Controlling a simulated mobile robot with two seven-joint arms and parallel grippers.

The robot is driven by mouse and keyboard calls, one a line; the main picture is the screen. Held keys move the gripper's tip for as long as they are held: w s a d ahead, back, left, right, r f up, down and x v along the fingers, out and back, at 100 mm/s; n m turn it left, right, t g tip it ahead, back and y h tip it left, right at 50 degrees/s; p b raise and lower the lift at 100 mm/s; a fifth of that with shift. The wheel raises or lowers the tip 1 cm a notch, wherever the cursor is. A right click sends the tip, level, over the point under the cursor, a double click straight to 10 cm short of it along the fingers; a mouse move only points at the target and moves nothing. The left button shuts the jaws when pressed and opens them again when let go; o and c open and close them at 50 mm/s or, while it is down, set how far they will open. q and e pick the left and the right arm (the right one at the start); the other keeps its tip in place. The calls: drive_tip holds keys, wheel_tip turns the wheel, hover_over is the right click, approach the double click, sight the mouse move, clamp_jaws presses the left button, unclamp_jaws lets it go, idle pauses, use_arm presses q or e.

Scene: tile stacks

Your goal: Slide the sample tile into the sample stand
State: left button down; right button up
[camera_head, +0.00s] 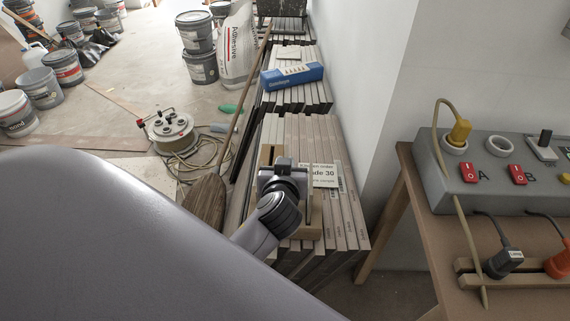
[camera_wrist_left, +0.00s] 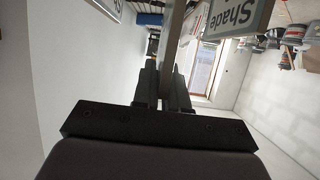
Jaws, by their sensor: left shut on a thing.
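My left gripper (camera_head: 284,166) is over the near tile stack in the head view, its arm coming in from the lower left. In the left wrist view its two fingers (camera_wrist_left: 163,88) are shut on the sample tile (camera_wrist_left: 173,38), a thin pale slab seen nearly edge-on. In the head view the gripper and wrist hide most of the tile. A light wooden piece (camera_head: 307,233), which looks like part of the sample stand, shows on the stack beside the wrist. Its slot and its contact with the tile cannot be made out. My right gripper is out of view.
A white card reading "Shade 30" (camera_head: 325,175) stands right of the gripper. Upright tiles (camera_head: 349,220) fill the stack along the wall. A blue box (camera_head: 291,77) lies on a farther stack. A wooden table (camera_head: 402,190) with a grey switch box (camera_head: 500,165) stands at right.

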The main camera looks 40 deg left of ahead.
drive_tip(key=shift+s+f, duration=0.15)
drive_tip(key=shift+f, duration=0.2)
use_arm(q)
drive_tip(key=shift+f, duration=0.1)
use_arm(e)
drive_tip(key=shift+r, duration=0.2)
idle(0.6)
